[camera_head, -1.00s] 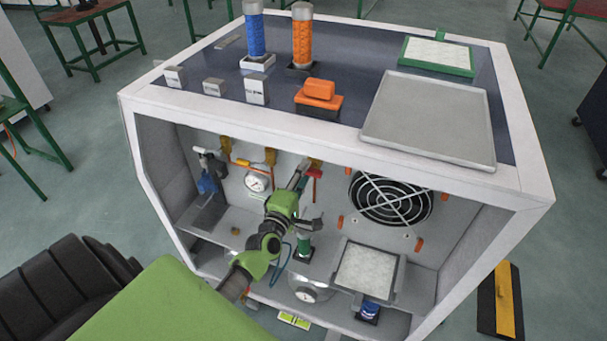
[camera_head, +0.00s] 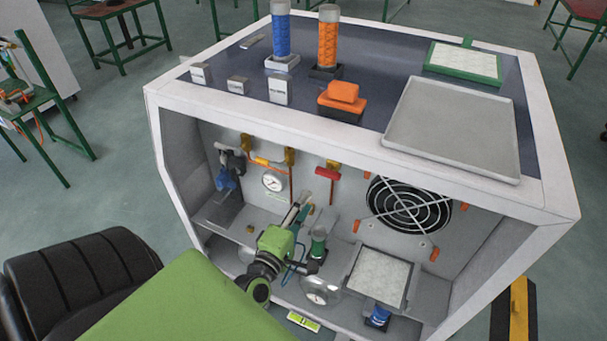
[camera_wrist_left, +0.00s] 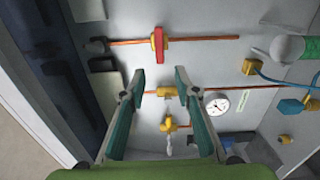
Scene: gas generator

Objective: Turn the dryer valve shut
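A red-handled valve (camera_head: 327,173) is on an orange pipe at the cabinet's back wall; I cannot read a label naming it the dryer valve. In the left wrist view the red handle (camera_wrist_left: 158,45) lies across its pipe. My left gripper (camera_head: 302,210) is below and left of it in the head view, apart from it. In the left wrist view my left gripper (camera_wrist_left: 160,78) has its fingers spread with nothing between them. A yellow fitting (camera_wrist_left: 167,91) shows behind the fingertips. My right gripper is not in view.
A fan (camera_head: 408,205) is on the right. A green-topped part (camera_head: 318,243) stands close beside my gripper. A filter tray (camera_head: 380,276) is further right. The cabinet's top edge overhangs the opening.

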